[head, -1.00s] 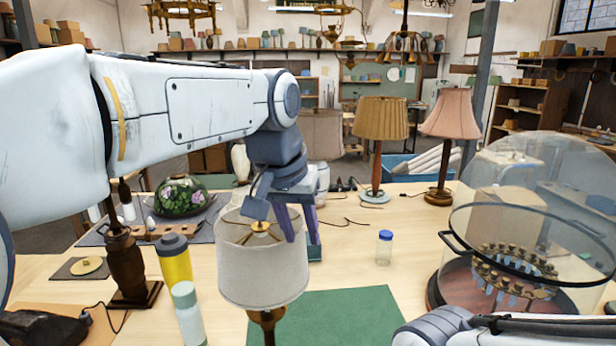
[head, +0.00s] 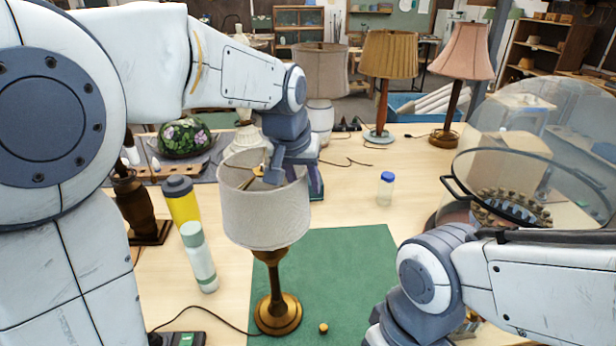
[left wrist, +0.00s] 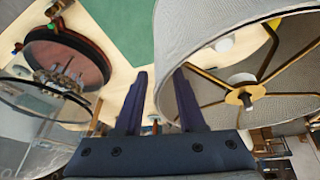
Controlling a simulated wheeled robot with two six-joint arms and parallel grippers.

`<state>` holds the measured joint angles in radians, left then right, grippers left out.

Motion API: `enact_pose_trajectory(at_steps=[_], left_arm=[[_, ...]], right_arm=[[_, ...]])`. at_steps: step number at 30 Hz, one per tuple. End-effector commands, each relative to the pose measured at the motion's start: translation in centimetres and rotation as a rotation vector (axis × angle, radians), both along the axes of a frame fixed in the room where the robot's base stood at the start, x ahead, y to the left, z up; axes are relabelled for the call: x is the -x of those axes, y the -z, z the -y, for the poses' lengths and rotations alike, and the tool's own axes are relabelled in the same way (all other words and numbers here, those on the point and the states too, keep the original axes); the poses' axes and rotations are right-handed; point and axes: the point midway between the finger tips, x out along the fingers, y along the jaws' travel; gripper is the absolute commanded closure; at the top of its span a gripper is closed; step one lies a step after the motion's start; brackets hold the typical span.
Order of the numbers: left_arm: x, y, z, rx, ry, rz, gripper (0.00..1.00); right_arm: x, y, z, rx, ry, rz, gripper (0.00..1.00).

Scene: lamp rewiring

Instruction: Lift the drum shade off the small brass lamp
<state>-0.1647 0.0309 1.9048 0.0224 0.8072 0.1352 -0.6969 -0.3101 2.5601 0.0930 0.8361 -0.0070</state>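The small brass lamp (head: 277,312) stands upright on a green mat. Its pale grey drum shade (head: 262,215) sits around the top of the stem. In the left wrist view, I look into the shade (left wrist: 205,22) and see its brass spokes and hub (left wrist: 246,96) with a dark rod end at the centre. My left gripper (head: 305,185) is at the shade's right rim. In the left wrist view, its fingers (left wrist: 160,85) are apart, seemingly one on each side of the shade wall. My right arm is at lower right, its fingertips out of view.
A small brass knob (head: 323,328) lies on the green mat (head: 350,265). A yellow bottle (head: 183,205) and a white bottle (head: 199,258) stand left of the lamp. A small jar (head: 385,188) stands behind right. A glass dome (head: 530,130) is at right.

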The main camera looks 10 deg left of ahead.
Motion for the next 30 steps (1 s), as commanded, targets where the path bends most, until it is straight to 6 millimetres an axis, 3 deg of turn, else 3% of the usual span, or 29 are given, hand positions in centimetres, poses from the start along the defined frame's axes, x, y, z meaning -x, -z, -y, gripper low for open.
enact_pose_trajectory(at_steps=[8,9,12,30], left_arm=[[-0.09,0.27,0.18,0.0,0.002,0.0,0.61],[-0.1,0.26,0.17,0.0,0.002,0.0,0.65],[-0.09,0.25,0.17,0.0,0.002,0.0,1.0],[-0.11,0.18,0.17,0.0,0.002,0.001,1.0]], right_arm=[[0.0,-0.04,0.0,0.0,0.0,0.0,0.28],[0.0,-0.04,0.0,0.0,0.0,0.0,0.28],[0.0,-0.04,0.0,0.0,0.0,0.0,0.28],[0.0,-0.05,0.0,0.0,0.0,0.0,0.28]])
